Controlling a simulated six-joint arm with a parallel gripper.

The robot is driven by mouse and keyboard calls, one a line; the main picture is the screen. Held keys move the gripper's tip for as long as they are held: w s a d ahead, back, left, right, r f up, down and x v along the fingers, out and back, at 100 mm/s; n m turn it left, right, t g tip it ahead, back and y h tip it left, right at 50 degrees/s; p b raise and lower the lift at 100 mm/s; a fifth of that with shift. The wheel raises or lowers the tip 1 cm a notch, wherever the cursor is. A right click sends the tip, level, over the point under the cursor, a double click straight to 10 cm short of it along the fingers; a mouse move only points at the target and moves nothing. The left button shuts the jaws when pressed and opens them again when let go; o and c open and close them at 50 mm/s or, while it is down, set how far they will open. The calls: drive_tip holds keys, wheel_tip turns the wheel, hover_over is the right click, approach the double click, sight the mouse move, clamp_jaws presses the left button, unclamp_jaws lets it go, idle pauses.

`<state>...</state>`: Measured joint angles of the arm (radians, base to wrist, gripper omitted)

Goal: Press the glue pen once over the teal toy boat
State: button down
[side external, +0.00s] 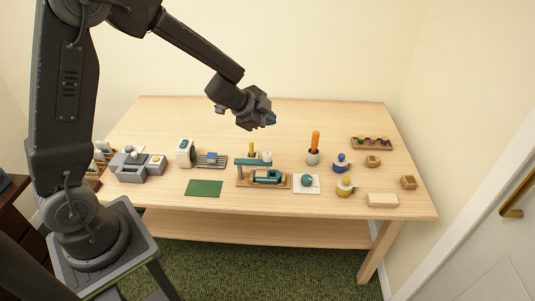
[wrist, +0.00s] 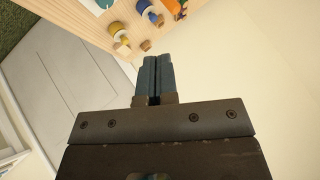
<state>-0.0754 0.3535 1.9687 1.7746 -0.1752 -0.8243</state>
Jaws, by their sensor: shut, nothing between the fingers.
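The teal toy boat (side external: 267,178) sits on a wooden base (side external: 242,184) near the middle of the table. A teal arm (side external: 250,162) on a post reaches over it. A slim yellow stick (side external: 252,147) stands upright at this arm, with a small white cylinder beside it. I cannot tell for sure which item is the glue pen. My gripper (side external: 270,120) is in the air above and behind the boat, touching nothing. Its blue-grey fingers are shut and empty in the wrist view (wrist: 152,80). The boat is not recognisable in the wrist view.
A round teal piece (side external: 307,181) lies on a white card. Blue-and-white and yellow pieces, wooden blocks and a rack (side external: 372,143) stand farther right. Left are a green mat (side external: 204,188) and grey equipment (side external: 138,166). The back is clear.

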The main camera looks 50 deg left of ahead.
sight(268, 155)
drive_tip(key=shift+f, duration=4.4)
drive_tip(key=shift+f, duration=0.1)
drive_tip(key=shift+f, duration=0.3)
drive_tip(key=shift+f, duration=0.85)
drive_tip(key=shift+r, duration=1.25)
drive_tip(key=shift+r, duration=2.55)
